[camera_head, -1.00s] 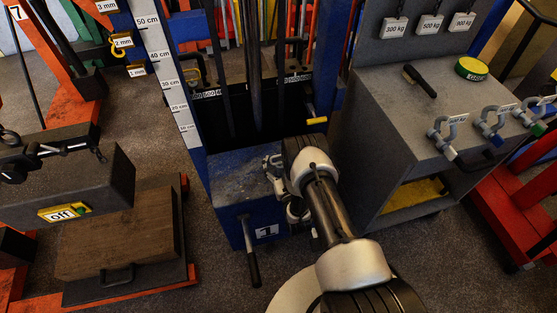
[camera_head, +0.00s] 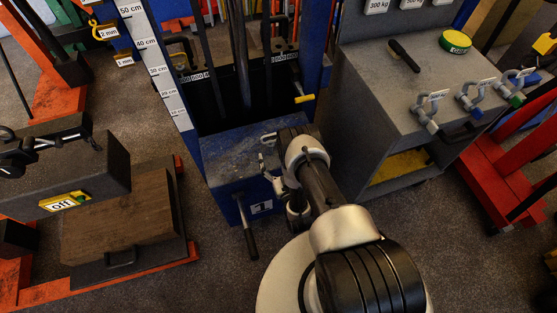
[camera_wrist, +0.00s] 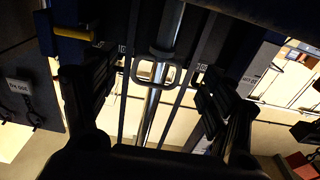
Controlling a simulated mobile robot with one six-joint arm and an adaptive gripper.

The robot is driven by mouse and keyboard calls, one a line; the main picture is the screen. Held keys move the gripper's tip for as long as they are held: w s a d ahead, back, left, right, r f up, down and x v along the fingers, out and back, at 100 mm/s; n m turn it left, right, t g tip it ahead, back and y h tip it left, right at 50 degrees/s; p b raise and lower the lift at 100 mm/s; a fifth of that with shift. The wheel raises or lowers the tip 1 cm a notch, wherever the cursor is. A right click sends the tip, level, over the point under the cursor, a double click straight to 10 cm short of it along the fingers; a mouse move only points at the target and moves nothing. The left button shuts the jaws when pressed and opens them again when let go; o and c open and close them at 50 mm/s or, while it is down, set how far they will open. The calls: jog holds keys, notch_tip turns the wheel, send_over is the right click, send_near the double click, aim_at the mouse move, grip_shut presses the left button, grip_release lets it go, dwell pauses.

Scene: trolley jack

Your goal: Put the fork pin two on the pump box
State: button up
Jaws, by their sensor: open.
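The pump box appears to be the blue box (camera_head: 225,160) with a "1" label, low in the middle of the head view. A yellow-handled pin (camera_head: 305,98) sticks out of the blue frame behind it. It may be fork pin two, but no label on it is readable. A yellow handle also shows at upper left in the wrist view (camera_wrist: 72,32). My gripper (camera_head: 268,160) is over the box's right part, in front of and below the pin, partly hidden by my arm. In the wrist view its dark fingers (camera_wrist: 155,92) are spread apart with nothing held.
Dark upright bars and a metal rod (camera_head: 241,65) stand behind the box. A black lever (camera_head: 248,230) projects from its front. A grey cabinet (camera_head: 365,115) with shackles stands close on the right. An "off" block (camera_head: 95,185) is at left. The box's left top is bare.

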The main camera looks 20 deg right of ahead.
jog(key=shift+s+p, duration=1.8)
jog(key=shift+p, duration=0.6)
jog(key=shift+f, duration=0.1)
